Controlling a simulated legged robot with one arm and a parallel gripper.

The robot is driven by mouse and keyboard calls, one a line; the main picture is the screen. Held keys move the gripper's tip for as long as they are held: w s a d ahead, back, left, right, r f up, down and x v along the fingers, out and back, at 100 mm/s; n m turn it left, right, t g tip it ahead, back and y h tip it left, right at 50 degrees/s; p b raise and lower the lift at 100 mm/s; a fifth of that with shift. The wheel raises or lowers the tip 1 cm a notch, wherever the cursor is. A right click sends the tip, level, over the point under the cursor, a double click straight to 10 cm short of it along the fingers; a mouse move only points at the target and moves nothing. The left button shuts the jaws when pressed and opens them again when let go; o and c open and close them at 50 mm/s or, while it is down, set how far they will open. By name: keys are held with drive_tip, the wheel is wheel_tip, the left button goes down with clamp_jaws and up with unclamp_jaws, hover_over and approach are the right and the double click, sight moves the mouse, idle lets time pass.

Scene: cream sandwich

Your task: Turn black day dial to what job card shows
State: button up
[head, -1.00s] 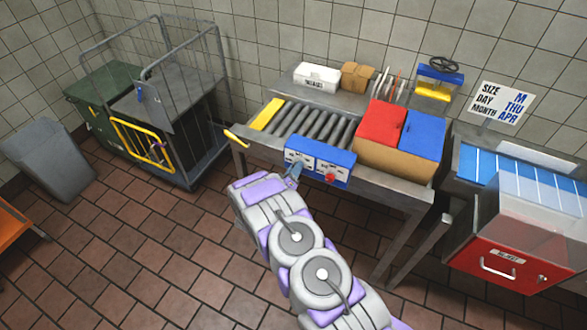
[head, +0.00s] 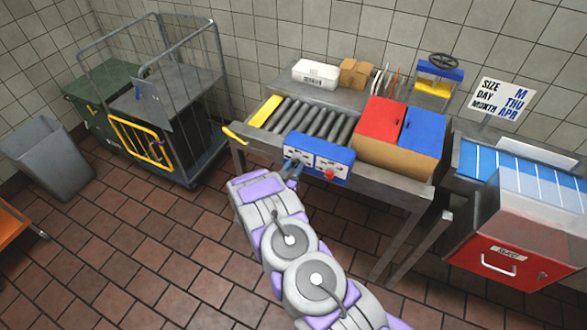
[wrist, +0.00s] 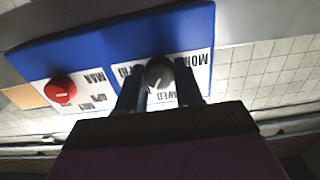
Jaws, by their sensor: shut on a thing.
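The job card (head: 502,100) stands at the back right and reads SIZE M, DAY THU, MONTH APR. The blue control panel (head: 340,150) is on the front of the roller table; it appears upside down in the wrist view (wrist: 200,35). The black day dial (wrist: 160,70) sits on a white label with day names around it, MON at right and WED below in that view. My gripper (wrist: 160,80) is shut on the dial, one finger on each side. In the head view my gripper (head: 293,168) reaches the panel's left part and covers the dial. The dial's pointer is unclear.
A red month dial (head: 329,175) is beside it on the panel, also in the wrist view (wrist: 60,91). A yellow handle (head: 235,135) sticks out at the table's left corner.

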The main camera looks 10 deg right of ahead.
drive_tip(key=shift+f+m+b, duration=0.2)
drive_tip(key=shift+m+b, duration=0.1)
drive_tip(key=shift+m, duration=0.7)
drive_tip(key=o, duration=0.8)
drive_tip(key=shift+o, duration=1.2)
drive_tip(key=shift+r, duration=0.15)
drive_tip(key=p+v, duration=0.1)
drive_tip(key=v, duration=1.6)
drive_tip(key=shift+a, duration=0.2)
